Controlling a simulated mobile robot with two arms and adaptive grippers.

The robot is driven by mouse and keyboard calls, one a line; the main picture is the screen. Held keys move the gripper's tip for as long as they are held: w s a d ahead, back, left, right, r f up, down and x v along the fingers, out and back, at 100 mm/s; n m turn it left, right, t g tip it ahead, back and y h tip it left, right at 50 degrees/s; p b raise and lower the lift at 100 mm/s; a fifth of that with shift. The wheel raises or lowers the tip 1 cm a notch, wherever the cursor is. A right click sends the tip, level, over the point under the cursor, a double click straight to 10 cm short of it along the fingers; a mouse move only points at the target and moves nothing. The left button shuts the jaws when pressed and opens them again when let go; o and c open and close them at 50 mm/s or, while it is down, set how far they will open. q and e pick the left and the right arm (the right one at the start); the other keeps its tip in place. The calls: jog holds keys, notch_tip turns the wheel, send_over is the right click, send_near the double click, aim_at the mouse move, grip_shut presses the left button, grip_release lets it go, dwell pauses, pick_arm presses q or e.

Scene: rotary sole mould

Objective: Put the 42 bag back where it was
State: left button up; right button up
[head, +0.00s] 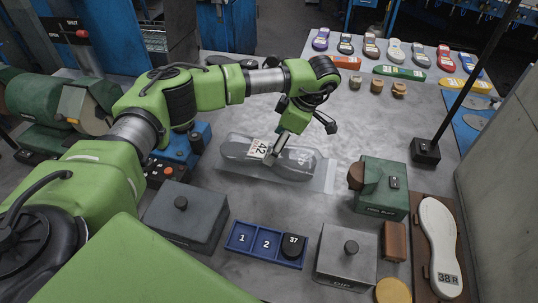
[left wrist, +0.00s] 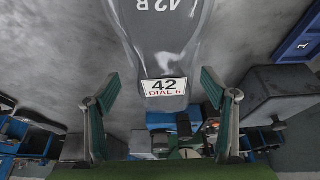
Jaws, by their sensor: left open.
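The 42 bag (head: 305,163) is a clear bag holding dark grey soles, lying flat near the middle of the grey table. Its white label reads 42. In the left wrist view the bag (left wrist: 165,40) points away from me, and its label (left wrist: 164,87) reads 42, DIAL 6. In the left wrist view the open fingers (left wrist: 160,88) stand either side of the label. Whether they touch the bag I cannot tell. My right gripper is not in view.
A blue tray (head: 232,246) with numbered slots and a dark 37 piece is in front. Grey boxes (head: 183,219) and (head: 345,262) a second grey box flank it. A green machine (head: 382,187) and a 38R sole (head: 440,240) are right. Several coloured soles (head: 400,72) line the back.

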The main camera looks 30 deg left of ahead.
aim_at(269, 149)
pick_arm(q)
jog(key=p+x, duration=0.2)
jog(key=x, duration=0.2)
jog(key=shift+a+f, duration=0.15)
jog(key=shift+f, duration=0.35)
jog(key=c, duration=1.7)
jog(key=shift+c, duration=0.2)
jog(key=shift+r, duration=0.1)
jog(key=shift+a+r+b, duration=0.1)
jog(key=shift+r+b, duration=0.4)
jog(key=s+d+r+b, duration=0.2)
jog(key=s+d+r, duration=0.1)
jog(key=s+r, duration=0.3)
jog(key=s+d+r+b, duration=0.1)
jog(key=s+d+r, duration=0.2)
jog(key=s+r, duration=0.3)
jog(key=shift+s+d+b, duration=0.25)
jog(key=shift+d+b, duration=0.05)
jog(key=shift+b, duration=0.05)
